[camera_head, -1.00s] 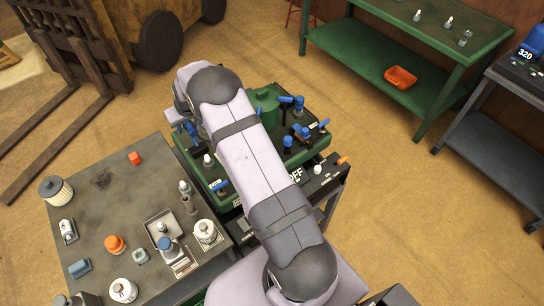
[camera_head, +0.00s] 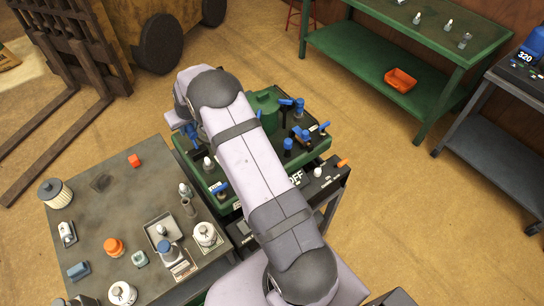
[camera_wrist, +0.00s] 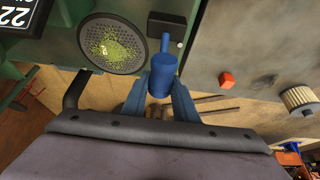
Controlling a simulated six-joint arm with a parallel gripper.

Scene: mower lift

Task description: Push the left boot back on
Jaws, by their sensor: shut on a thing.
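In the wrist view, my gripper (camera_wrist: 160,92) has its two blue fingers closed around a blue boot (camera_wrist: 163,72), a short cylinder with a narrow stem. Whether the boot touches anything beyond the fingers cannot be told. In the head view, my gripper (camera_head: 188,131) shows only in part at the left edge of the green mower deck (camera_head: 232,196), with my arm covering much of it. Other blue-capped parts (camera_head: 288,145) stand on the deck to the right of my arm. The post the boot belongs on is not clearly visible.
A round mesh screen with green clippings (camera_wrist: 112,44) and a black block (camera_wrist: 166,25) lie near the boot. A green bench (camera_head: 390,50) stands at the back right.

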